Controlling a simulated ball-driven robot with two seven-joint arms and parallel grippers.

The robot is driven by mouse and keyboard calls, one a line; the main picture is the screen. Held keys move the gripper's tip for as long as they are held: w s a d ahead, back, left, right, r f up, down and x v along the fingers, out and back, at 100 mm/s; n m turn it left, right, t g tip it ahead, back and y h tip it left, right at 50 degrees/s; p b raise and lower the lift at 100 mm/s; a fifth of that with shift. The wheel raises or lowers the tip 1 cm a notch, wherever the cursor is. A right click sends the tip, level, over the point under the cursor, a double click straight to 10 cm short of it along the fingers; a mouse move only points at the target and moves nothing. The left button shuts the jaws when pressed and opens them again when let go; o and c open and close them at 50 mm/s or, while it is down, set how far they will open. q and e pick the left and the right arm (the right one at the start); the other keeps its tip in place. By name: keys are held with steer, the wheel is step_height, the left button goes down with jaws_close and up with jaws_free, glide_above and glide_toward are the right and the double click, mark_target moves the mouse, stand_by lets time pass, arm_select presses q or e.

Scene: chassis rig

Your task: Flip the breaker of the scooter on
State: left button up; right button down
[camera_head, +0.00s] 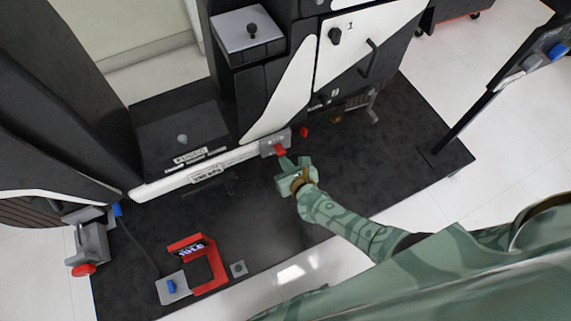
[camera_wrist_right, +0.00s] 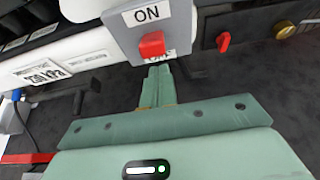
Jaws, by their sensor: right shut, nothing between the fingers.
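The breaker is a grey box (camera_wrist_right: 172,22) with a red switch (camera_wrist_right: 152,45) and an "ON" label above it. A label below the switch is mostly hidden. In the head view the breaker box (camera_head: 268,148) sits at the right end of the white side rail of the scooter, with its red switch (camera_head: 280,152) facing my arm. My right gripper (camera_head: 284,163) is shut and empty. In the right wrist view its fingertips (camera_wrist_right: 158,70) are just below the red switch; I cannot tell whether they touch it. My left gripper is not in view.
A red knob (camera_wrist_right: 223,41) and a brass knob (camera_wrist_right: 285,29) sit to the right of the breaker. A red bracket (camera_head: 213,268) and a blue switch plate (camera_head: 172,288) lie on the dark mat (camera_head: 270,225). The mat around my right forearm is mostly clear.

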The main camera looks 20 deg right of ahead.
steer(key=shift+r+p, duration=0.6)
steer(key=shift+r, duration=0.05)
